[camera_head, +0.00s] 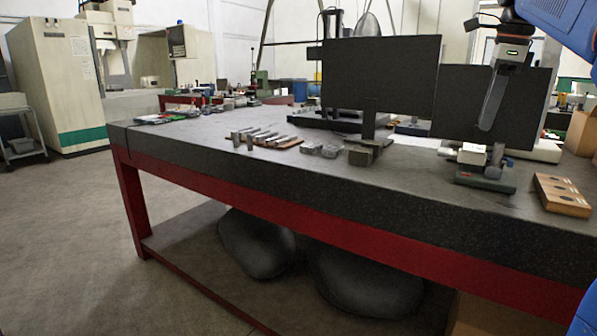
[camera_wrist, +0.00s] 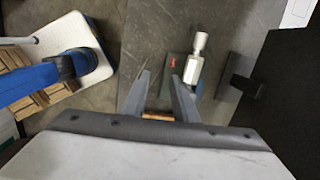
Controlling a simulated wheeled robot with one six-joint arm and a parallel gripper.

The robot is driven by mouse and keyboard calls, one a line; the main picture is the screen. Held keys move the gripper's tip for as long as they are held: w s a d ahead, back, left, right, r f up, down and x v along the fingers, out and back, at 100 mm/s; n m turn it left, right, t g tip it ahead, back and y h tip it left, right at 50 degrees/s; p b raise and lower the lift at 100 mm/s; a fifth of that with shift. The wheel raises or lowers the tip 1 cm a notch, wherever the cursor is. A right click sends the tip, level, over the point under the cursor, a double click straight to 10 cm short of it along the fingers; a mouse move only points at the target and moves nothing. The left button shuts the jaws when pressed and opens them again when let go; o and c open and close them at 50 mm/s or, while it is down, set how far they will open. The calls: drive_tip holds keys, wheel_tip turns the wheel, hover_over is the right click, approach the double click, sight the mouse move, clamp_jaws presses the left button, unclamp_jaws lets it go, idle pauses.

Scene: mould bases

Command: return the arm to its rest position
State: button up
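My gripper (camera_head: 487,126) hangs fingers-down over the right part of the granite table (camera_head: 215,170), in front of a dark monitor. In the wrist view, the two fingers of my gripper (camera_wrist: 159,78) stand apart with no object held between them. Below and beside it is a small dark green base (camera_head: 485,182) with a grey metal cylinder (camera_head: 495,155) on it. In the wrist view the metal cylinder (camera_wrist: 194,65) lies just right of the right finger, and I cannot tell how close it is. My blue arm enters at the upper right.
A wooden block with dark holes (camera_head: 562,196) lies at the table's right edge. Two dark monitors (camera_head: 380,72) stand behind. Several metal blocks (camera_head: 268,138) lie at the middle of the table. The floor (camera_head: 70,220) at left is clear.

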drive_tip(key=s+a+f+n+t, duration=0.1)
drive_tip(key=s+a+f+n, duration=0.3)
drive_tip(key=s+f+n, duration=0.4)
drive_tip(key=s+a+f+n+t, duration=0.1)
drive_tip(key=s+a+f+n, duration=0.3)
drive_tip(key=f, duration=1.3)
drive_tip(key=s+a+f+n+t, duration=0.1)
drive_tip(key=s+a+f+n, duration=0.4)
drive_tip(key=s+f+n, duration=0.7)
drive_tip(key=shift+s+f+h, duration=0.3)
drive_tip(key=shift+s+f, duration=0.15)
drive_tip(key=shift+s, duration=0.65)
